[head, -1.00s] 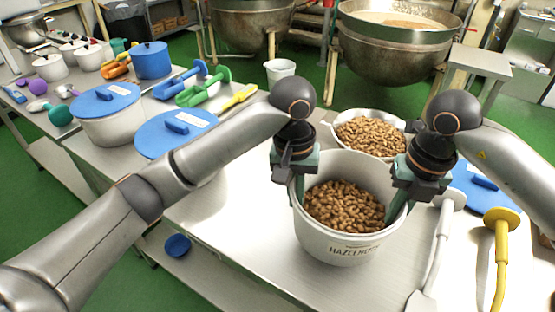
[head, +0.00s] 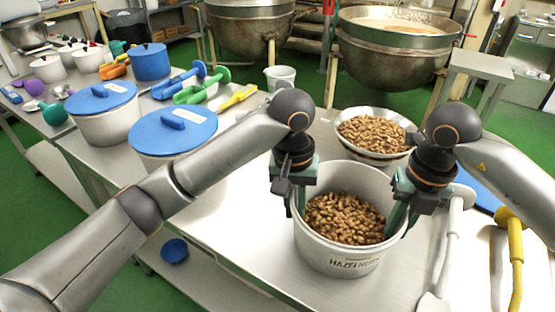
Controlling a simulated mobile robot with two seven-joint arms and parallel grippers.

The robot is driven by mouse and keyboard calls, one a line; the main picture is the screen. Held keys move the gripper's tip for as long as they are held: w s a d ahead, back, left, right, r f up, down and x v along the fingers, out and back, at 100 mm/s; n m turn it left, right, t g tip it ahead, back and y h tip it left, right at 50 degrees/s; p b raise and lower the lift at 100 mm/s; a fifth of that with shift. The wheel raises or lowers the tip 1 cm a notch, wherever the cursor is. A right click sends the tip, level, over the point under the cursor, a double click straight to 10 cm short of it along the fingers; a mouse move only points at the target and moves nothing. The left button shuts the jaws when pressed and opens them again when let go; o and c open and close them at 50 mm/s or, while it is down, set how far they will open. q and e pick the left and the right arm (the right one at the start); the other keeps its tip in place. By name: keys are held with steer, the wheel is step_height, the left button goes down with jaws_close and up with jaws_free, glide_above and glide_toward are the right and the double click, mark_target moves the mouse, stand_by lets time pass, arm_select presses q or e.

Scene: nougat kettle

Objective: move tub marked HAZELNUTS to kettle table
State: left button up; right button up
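The white tub marked HAZELNUTS (head: 335,258) is full of brown nuts and sits upright in the middle right of the head view, at or just above the steel table (head: 235,225). I cannot tell whether its base touches the table. My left gripper (head: 301,207) is at the tub's left rim and my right gripper (head: 394,228) is at its right rim. Both look closed on the rim, though their fingertips are partly hidden.
A bowl of nuts (head: 372,133) stands right behind the tub. White and yellow paddles (head: 515,265) lie to the right. Tubs with blue lids (head: 172,130) and scoops (head: 200,90) stand left. Large kettles (head: 390,60) stand behind, and a small side table (head: 482,64) stands at the back right.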

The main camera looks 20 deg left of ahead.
arm_select(q)
steer(key=shift+o, duration=1.3)
steer(key=shift+d, duration=0.1)
arm_select(e)
steer(key=shift+o, duration=1.2)
steer(key=shift+a, duration=0.1)
arm_select(q)
steer(key=shift+r, duration=0.1)
arm_select(e)
steer(key=shift+r, duration=0.15)
arm_select(q)
step_height(320, 180, up, 12)
steer(key=shift+a, duration=0.4)
arm_select(e)
step_height(320, 180, up, 12)
steer(key=shift+d, duration=0.35)
arm_select(q)
steer(key=shift+s, duration=0.15)
